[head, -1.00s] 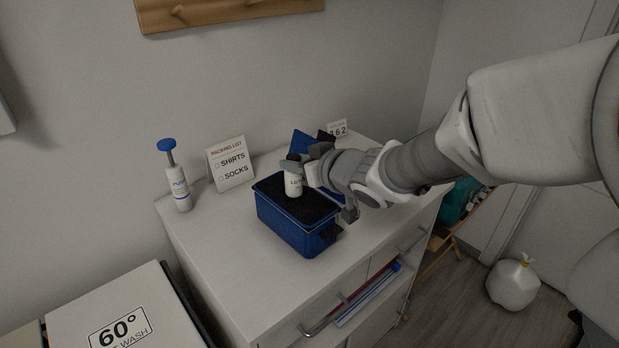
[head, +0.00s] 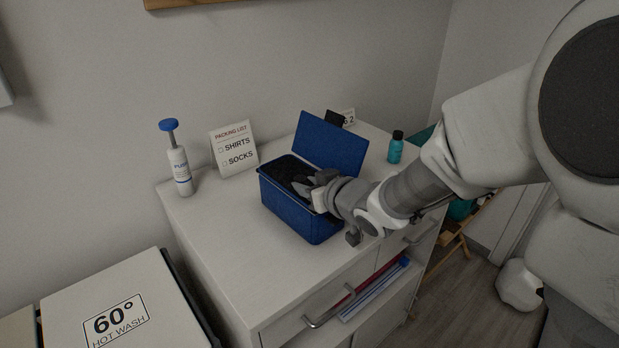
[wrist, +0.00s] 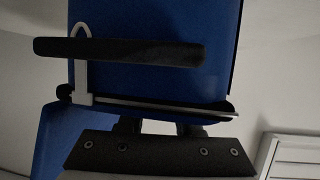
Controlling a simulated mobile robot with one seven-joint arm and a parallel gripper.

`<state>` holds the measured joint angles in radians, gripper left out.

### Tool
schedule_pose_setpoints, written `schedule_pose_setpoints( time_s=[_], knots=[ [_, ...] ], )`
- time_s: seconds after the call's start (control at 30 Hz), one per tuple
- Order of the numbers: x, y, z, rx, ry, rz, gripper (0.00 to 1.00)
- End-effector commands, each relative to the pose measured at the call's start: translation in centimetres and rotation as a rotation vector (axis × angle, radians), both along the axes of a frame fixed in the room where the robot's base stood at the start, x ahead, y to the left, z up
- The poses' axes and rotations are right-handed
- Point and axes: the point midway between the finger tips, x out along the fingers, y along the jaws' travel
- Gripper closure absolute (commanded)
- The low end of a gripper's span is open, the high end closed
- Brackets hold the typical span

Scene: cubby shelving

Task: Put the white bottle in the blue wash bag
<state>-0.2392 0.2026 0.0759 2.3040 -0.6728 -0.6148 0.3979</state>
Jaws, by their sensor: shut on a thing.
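The blue wash bag (head: 300,213) stands on the white dresser top with its lid (head: 332,142) raised at the back and a dark inside. In the wrist view, its blue side and black handle (wrist: 120,52) fill the upper middle. My gripper (head: 303,186) has its fingers in the bag's opening, at the right part of the mouth. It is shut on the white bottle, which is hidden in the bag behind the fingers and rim. In the wrist view, only the dark base of the fingers (wrist: 170,127) shows.
A white pump bottle with a blue top (head: 179,170) and a packing list card (head: 234,147) stand at the back left. A teal bottle with a black cap (head: 395,149) stands at the back right. The dresser top (head: 215,215) left of the bag is clear.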

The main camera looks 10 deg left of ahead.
Motion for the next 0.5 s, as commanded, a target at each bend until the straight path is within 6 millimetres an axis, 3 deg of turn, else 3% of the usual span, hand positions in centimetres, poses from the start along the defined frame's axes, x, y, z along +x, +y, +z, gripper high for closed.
schedule_pose_setpoints(
  time_s=[0.17, 0.2, 0.27, 0.5],
  knots=[
    [0.00, 0.02, -0.38, 0.000, 0.000, 0.000, 1.00],
    [-0.01, 0.02, -0.33, 0.000, 0.000, 0.000, 0.63],
    [-0.01, 0.02, -0.27, 0.000, 0.000, 0.001, 0.54],
    [-0.01, 0.02, -0.27, 0.000, 0.000, 0.001, 0.54]
  ],
)
